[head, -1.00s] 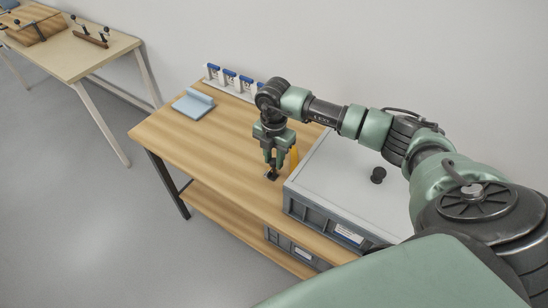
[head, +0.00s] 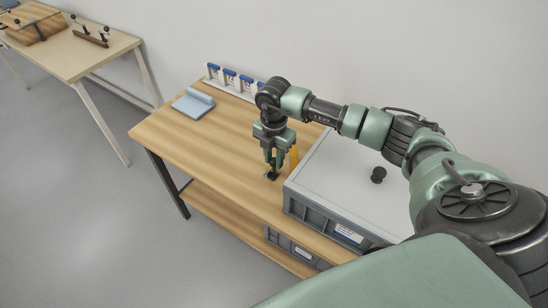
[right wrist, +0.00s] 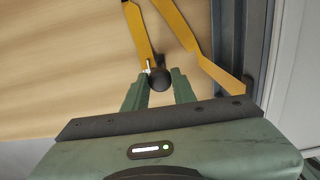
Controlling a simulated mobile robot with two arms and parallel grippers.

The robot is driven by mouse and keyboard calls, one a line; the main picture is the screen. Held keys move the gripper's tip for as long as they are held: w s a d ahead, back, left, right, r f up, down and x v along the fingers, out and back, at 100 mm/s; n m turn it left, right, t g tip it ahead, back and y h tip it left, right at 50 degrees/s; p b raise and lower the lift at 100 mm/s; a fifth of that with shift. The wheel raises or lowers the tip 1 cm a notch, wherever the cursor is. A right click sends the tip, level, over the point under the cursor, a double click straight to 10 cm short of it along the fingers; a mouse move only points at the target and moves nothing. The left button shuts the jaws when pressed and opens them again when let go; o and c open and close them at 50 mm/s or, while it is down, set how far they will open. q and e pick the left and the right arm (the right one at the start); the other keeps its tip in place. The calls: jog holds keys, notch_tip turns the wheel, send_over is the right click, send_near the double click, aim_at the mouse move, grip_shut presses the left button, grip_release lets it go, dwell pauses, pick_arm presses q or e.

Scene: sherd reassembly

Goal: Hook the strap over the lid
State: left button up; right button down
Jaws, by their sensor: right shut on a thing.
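The yellow strap (right wrist: 175,22) runs beside the crate in the right wrist view, and part of it shows behind my gripper in the head view (head: 294,157). My right gripper (right wrist: 158,85) is shut on a black ball-shaped knob (right wrist: 160,79) at the strap's near end. In the head view the gripper (head: 271,167) points down, low over the table beside the crate. The pale grey lid (head: 335,170) covers the grey crate (head: 318,214), with a black knob (head: 378,175) standing on it. My left gripper is not in view.
The wooden table (head: 190,137) is clear to the left of my gripper. A blue folded thing (head: 193,104) and a rack with blue-topped items (head: 229,78) are at the back. Another grey crate (head: 291,248) sits on the lower shelf. A second table (head: 75,55) stands at far left.

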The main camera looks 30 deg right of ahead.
dwell(0.6)
jog(key=shift+r+p, duration=1.25)
jog(key=shift+r, duration=0.3)
